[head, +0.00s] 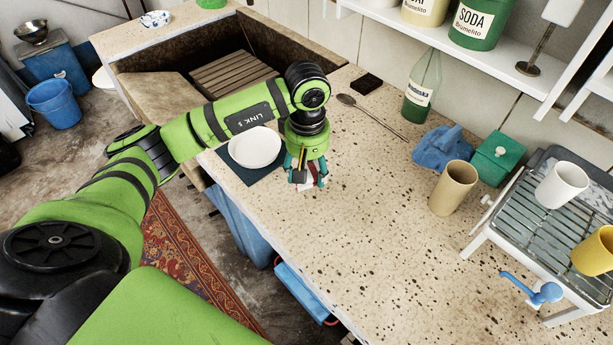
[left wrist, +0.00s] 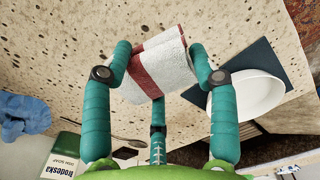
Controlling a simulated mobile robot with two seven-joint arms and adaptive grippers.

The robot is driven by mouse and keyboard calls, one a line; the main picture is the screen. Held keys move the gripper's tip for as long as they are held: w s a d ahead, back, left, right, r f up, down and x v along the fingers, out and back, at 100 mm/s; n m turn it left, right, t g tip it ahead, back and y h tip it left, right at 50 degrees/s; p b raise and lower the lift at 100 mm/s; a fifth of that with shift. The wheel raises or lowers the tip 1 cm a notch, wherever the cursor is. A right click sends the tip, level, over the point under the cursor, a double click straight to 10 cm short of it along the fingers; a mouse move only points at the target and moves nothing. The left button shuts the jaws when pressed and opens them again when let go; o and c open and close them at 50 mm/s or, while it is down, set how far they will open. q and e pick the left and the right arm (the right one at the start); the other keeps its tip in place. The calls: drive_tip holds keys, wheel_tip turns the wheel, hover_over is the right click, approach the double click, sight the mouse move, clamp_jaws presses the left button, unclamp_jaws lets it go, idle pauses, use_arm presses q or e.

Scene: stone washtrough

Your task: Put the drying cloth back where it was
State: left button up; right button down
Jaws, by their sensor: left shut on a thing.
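The drying cloth is a small white roll with a dark red stripe, between my fingers in the left wrist view (left wrist: 170,70). In the head view only a small pale bit of it (head: 306,186) shows below my fingers. My left gripper (head: 305,177) points down over the speckled stone counter (head: 365,250), just right of the white plate (head: 255,147). In the left wrist view its teal fingers (left wrist: 160,60) are shut on the cloth from both sides. The cloth is at or close above the counter; I cannot tell if it touches. My right gripper is not in view.
The plate lies on a dark mat (head: 238,172). A crumpled blue cloth (head: 442,148), a tan cup (head: 453,188), a green box (head: 497,158), a green bottle (head: 421,90) and a spoon (head: 370,115) lie to the right. A rack (head: 545,225) holds cups. The front counter is clear.

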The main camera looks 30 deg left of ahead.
use_arm(q)
drive_tip(key=shift+w+a+f, duration=0.1)
drive_tip(key=shift+a+f, duration=0.05)
drive_tip(key=shift+f, duration=0.1)
wheel_tip(320, 180, down, 3)
drive_tip(key=shift+f+p, duration=0.15)
drive_tip(key=shift+p, duration=0.45)
drive_tip(key=shift+f, duration=0.25)
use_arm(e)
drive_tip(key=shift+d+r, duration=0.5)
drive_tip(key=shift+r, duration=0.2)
use_arm(q)
drive_tip(key=shift+f, duration=0.2)
drive_tip(key=o, duration=1)
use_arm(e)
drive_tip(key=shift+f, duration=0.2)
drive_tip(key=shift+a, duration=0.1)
